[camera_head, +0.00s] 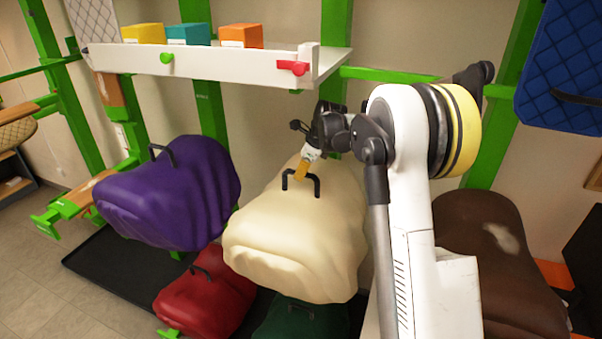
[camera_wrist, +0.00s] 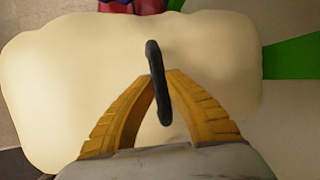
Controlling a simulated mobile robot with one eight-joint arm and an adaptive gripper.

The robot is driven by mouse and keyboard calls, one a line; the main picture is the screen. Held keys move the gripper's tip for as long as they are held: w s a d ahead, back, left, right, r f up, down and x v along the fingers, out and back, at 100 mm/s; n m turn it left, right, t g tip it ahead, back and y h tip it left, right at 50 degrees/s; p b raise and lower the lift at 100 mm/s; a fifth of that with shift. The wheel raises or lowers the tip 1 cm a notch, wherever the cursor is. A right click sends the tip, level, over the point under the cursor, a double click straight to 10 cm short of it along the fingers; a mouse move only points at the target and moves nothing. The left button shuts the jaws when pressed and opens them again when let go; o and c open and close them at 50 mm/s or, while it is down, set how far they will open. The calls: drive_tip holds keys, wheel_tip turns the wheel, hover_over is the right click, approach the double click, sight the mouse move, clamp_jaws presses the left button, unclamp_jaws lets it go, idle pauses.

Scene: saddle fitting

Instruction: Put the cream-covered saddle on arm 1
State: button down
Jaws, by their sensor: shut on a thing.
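The cream-covered saddle (camera_head: 300,235) is in the middle of the head view and fills much of the wrist view (camera_wrist: 60,85). A black handle (camera_head: 317,180) stands up from its top. My gripper (camera_head: 301,172) has its yellow fingers closed on this handle; in the wrist view the handle (camera_wrist: 154,65) passes between the fingertips (camera_wrist: 160,78). The saddle looks roughly level. I cannot tell whether anything supports it from below. An empty green and wooden arm (camera_head: 68,208) projects from the rack at the left. I cannot read any arm number.
A purple-covered saddle (camera_head: 170,195) is close on the left. A red-covered one (camera_head: 205,300) and a dark green one (camera_head: 300,322) are lower down. A brown saddle (camera_head: 490,255) is at the right. A white shelf (camera_head: 220,65) with boxes is above. A black mat (camera_head: 110,275) lies on the floor.

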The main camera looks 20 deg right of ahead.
drive_tip(key=c, duration=1.4)
unclamp_jaws()
drive_tip(key=shift+s+r, duration=0.1)
drive_tip(key=shift+c, duration=0.2)
